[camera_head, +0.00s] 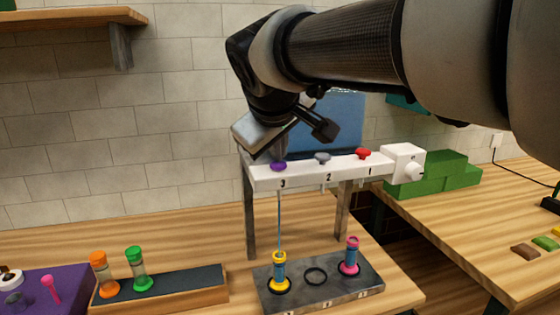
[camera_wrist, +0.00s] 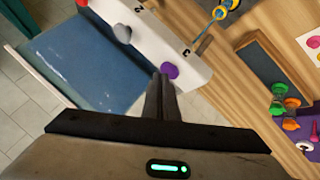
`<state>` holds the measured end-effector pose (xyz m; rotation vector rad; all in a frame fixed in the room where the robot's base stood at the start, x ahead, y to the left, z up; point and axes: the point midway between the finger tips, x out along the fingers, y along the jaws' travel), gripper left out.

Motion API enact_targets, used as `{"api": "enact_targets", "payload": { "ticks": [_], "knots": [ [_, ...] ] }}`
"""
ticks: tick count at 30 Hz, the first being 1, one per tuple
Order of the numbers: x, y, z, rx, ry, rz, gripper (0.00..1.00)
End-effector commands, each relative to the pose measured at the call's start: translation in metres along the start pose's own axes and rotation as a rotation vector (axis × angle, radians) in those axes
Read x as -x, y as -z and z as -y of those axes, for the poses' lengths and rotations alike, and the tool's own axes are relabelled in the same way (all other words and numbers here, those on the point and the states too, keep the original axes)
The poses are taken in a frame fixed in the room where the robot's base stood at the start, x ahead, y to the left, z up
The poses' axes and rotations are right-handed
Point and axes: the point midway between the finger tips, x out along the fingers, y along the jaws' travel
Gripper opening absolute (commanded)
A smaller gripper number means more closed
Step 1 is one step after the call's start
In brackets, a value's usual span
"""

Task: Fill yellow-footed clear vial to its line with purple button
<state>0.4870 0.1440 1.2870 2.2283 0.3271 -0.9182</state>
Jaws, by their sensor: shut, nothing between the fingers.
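The purple button (camera_head: 278,166) is on the white dispenser bar above the number 3. My gripper (camera_head: 277,156) is shut and empty, pointing down at the purple button, its tips at or just over it; I cannot tell whether they touch. In the wrist view the closed fingers (camera_wrist: 161,82) lie beside the purple button (camera_wrist: 170,70). A thin blue stream (camera_head: 279,222) runs down from outlet 3 into the yellow-footed clear vial (camera_head: 280,270), which stands upright on the grey tray (camera_head: 318,298). The vial holds blue liquid; its fill line is too small to make out.
A grey button (camera_head: 322,158) and a red button (camera_head: 363,153) sit along the bar. Orange (camera_head: 105,275) and green (camera_head: 139,270) vials stand on a wooden rack at left.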

Motion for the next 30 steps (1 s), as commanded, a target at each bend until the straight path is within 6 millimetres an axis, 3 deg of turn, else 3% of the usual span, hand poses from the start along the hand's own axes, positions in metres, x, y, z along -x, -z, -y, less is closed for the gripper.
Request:
{"api": "enact_targets", "payload": {
  "ticks": [30],
  "knots": [
    [0.017, 0.012, -0.013, 0.000, 0.000, 0.001, 0.00]
  ]
}}
